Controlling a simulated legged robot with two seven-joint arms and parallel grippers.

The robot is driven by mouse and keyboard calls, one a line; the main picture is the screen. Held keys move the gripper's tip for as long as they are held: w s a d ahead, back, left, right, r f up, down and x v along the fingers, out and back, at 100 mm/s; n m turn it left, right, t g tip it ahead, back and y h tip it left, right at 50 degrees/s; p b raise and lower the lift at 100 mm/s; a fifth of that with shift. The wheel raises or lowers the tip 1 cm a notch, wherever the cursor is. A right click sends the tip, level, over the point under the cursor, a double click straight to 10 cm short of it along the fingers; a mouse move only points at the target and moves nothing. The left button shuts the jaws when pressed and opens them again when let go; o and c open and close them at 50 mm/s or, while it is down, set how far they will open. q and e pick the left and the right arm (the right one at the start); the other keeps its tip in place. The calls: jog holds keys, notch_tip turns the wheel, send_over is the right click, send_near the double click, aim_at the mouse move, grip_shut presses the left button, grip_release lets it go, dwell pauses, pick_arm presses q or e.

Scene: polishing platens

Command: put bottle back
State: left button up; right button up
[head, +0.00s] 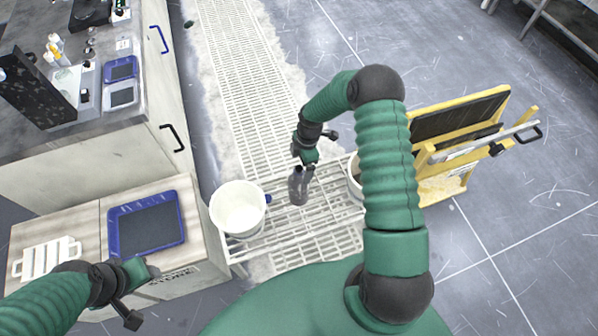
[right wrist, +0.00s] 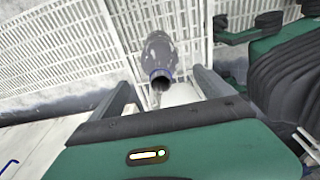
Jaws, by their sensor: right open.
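A dark grey bottle (head: 297,187) stands on a white slatted rack (head: 320,236) in the middle of the head view, beside a white bucket. My right gripper (head: 306,163) is just above the bottle's top, with its fingers pointing down toward it. The right wrist view shows the bottle (right wrist: 158,55) ahead of the fingers, its open neck facing the camera. My right gripper (right wrist: 175,88) is open there and the bottle appears free of it. My left gripper (head: 140,290) is at the lower left by the wooden bench; its fingers are too unclear to judge.
A white bucket (head: 238,208) stands left of the bottle. Another white container (head: 355,178) is partly hidden behind my right arm. A yellow frame (head: 450,150) stands at the right. A blue-rimmed tray (head: 147,224) lies on the bench at left. Open floor lies at lower right.

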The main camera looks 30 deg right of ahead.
jog(key=r, duration=0.4)
jog(key=shift+d+r, duration=0.2)
jog(key=shift+r, duration=0.05)
jog(key=s+a+r+m+t+h, duration=0.1)
jog(key=s+a+r+m+t, duration=0.1)
jog(key=s+a+r+m, duration=1.1)
jog(key=shift+s+r+m, duration=1.1)
jog(key=shift+s+r, duration=0.25)
jog(key=shift+r, duration=0.75)
jog(key=shift+d, duration=0.1)
